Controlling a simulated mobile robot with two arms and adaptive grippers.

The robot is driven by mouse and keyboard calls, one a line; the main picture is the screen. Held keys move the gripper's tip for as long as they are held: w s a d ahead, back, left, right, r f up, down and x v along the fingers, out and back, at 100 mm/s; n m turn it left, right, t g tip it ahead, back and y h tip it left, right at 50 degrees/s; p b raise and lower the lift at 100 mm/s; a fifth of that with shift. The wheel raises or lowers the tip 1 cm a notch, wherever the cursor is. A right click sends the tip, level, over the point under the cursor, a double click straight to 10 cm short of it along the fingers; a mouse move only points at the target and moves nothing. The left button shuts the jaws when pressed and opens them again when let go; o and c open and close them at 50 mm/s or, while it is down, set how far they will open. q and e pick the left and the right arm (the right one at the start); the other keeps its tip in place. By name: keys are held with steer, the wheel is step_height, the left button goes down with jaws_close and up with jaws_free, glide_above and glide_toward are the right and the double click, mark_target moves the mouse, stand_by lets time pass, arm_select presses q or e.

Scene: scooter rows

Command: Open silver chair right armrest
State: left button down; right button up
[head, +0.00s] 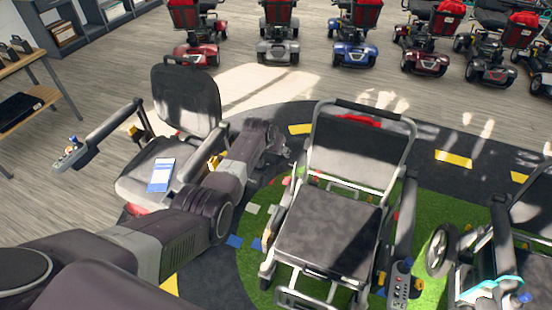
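The silver chair (339,230) stands in the middle of the head view, facing me, with a grey seat, dark backrest and silver tube frame. On its picture-right side a dark armrest (406,215) runs toward me and ends in a joystick box (403,284). On its picture-left side I see frame tubes, but cannot clearly make out an armrest. My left arm reaches in from the lower left. Its gripper (275,143) is left of the backrest, apart from it in the picture. Its fingers are dark and too small to tell open or shut. My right gripper is out of view.
A black mobility chair (188,105) with a blue-and-white card (161,174) stands at left, partly behind my arm. Another wheelchair (515,245) stands close at right. Several scooters line the back. A wooden shelf (28,112) is far left. Grey floor lies open behind the chairs.

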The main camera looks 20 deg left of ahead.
arm_select(q)
steer(key=shift+w+r, duration=0.55)
steer(key=shift+r, duration=0.1)
steer(key=c, duration=1.5)
jaws_free()
steer(key=shift+r, duration=0.1)
steer(key=o, duration=0.3)
steer(key=shift+f, duration=0.2)
steer(key=shift+o, duration=0.2)
steer(key=shift+s, duration=0.2)
steer(key=shift+v, duration=5.9)
